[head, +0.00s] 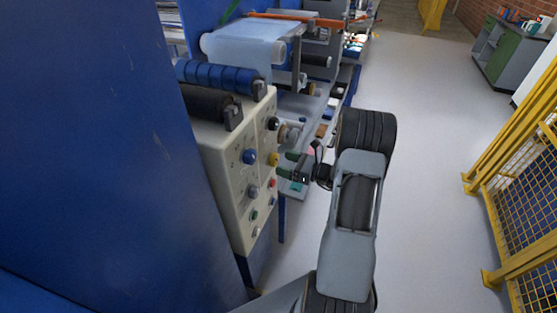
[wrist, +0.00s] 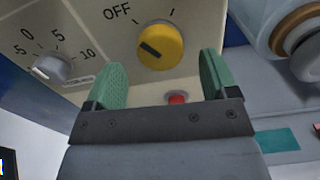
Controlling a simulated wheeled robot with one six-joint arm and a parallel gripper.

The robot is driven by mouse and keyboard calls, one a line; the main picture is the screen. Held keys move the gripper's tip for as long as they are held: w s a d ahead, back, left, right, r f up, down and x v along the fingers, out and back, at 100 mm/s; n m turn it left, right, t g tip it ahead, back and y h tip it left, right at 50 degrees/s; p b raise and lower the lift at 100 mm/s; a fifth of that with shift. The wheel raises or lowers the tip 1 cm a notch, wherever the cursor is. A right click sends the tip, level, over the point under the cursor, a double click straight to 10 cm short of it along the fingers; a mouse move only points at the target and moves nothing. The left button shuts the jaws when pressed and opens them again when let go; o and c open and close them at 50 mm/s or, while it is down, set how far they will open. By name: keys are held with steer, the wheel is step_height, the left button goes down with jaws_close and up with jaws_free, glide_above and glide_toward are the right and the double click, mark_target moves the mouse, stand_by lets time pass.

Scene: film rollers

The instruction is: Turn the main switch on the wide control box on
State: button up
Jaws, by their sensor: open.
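The wide control box (head: 228,180) is cream and stands left of my gripper in the head view. Its yellow round switch (head: 273,159) also shows in the wrist view (wrist: 165,47), beside the printed word OFF. A dark bar on the switch lies left of its middle and points up-left, on the OFF side. My gripper (head: 289,164) is open, with green fingers facing the panel. In the wrist view my gripper (wrist: 163,78) has one finger to each side below the switch, with nothing between them. Whether the fingertips touch the panel is unclear.
A red button (wrist: 177,98) sits just below the switch. A grey dial (wrist: 50,69) with a number scale is to its left. Blue (head: 250,157) and black (head: 273,123) knobs are close by. Rollers (head: 220,75) lie above the box. Floor right of my arm is clear up to a yellow fence (head: 520,200).

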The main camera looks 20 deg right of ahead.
mark_target(278, 161)
steer(key=shift+x, duration=1.6)
steer(key=c, duration=0.9)
steer(key=shift+c, duration=0.2)
